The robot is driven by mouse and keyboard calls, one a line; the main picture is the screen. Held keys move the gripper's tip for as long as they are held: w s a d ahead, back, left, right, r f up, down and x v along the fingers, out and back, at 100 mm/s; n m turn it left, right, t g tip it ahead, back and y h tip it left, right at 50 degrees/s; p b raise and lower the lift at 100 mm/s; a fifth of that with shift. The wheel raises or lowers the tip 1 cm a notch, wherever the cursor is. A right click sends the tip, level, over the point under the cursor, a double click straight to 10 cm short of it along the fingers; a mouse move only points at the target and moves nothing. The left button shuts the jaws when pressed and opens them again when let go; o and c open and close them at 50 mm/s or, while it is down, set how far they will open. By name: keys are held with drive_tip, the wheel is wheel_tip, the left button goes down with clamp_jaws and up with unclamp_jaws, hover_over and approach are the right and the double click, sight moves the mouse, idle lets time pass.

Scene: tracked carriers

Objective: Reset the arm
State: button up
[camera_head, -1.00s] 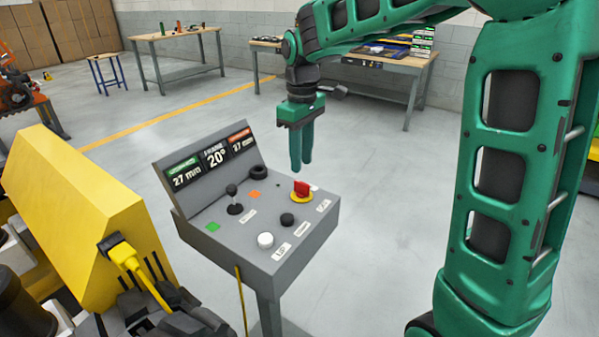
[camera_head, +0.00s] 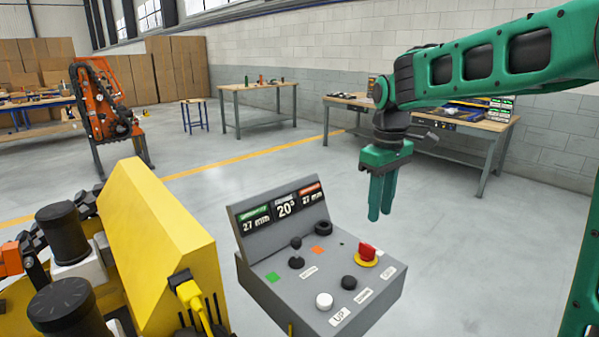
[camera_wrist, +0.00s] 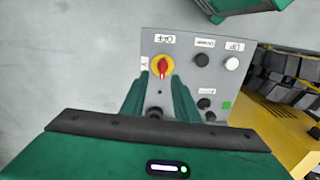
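My green gripper (camera_head: 380,214) hangs with its fingers pointing down, above the far right side of a grey control console (camera_head: 385,296). Its two fingers stand apart with nothing between them, as the wrist view (camera_wrist: 160,82) shows. My green arm reaches in from the right.
The console carries a white button (camera_head: 324,301), a black button (camera_head: 349,283), a joystick (camera_head: 296,258) and a display (camera_head: 284,208). A yellow machine (camera_head: 165,240) stands close on the left. Workbenches (camera_head: 258,88) stand farther back. The floor between is clear.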

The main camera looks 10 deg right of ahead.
drive_tip(key=s+d+f+m, duration=0.3)
drive_tip(key=s+d+m, duration=0.3)
drive_tip(key=s+d, duration=0.75)
drive_tip(key=s+d+f+m, duration=0.1)
drive_tip(key=s+f+m, duration=0.2)
drive_tip(key=s, duration=0.5)
drive_tip(key=s+d+f+m, duration=0.1)
drive_tip(key=s+f+m, duration=0.2)
drive_tip(key=s, duration=0.6)
drive_tip(key=shift+d+m, duration=0.15)
drive_tip(key=shift+m, duration=0.25)
drive_tip(key=shift+f, duration=0.1)
drive_tip(key=shift+w+f, duration=0.25)
drive_tip(key=shift+w, duration=0.4)
drive_tip(key=shift+d, duration=0.1)
